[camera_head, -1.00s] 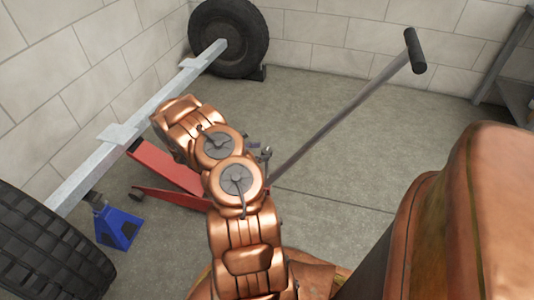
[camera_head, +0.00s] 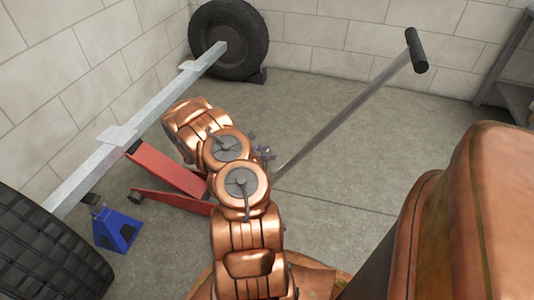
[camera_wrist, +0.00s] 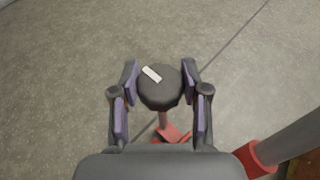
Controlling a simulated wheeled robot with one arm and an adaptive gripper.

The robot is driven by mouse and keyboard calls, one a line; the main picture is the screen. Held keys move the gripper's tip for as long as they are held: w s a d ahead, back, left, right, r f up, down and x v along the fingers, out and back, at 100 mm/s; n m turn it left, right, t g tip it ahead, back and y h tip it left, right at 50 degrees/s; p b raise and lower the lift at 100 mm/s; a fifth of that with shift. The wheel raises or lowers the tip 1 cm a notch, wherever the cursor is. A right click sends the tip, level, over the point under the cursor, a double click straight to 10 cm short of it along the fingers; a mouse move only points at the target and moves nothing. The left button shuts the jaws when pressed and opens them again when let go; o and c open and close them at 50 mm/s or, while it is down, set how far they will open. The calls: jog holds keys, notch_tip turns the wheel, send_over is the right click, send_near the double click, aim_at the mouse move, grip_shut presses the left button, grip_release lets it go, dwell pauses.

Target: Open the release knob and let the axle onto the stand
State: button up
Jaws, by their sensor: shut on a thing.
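In the wrist view my gripper (camera_wrist: 160,85) is shut on the release knob (camera_wrist: 158,92), a dark round knob with a white mark on its top, lying between the two finger pads. In the head view my copper arm hides the knob and most of the gripper. The axle (camera_head: 118,136) is a grey square beam running between two wheels at the left. The red jack (camera_head: 166,168) reaches under the axle's middle. The blue stand (camera_head: 118,230) is on the floor below the axle near the front wheel. I cannot tell if it touches the axle.
The jack's long handle (camera_head: 345,115) slants up to the right with a black grip. Tires stand at the near left (camera_head: 45,250) and far back (camera_head: 229,38). A grey shelf (camera_head: 510,80) is at the right wall. The floor beyond the handle is clear.

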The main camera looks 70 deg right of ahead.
jog(key=c, duration=0.4)
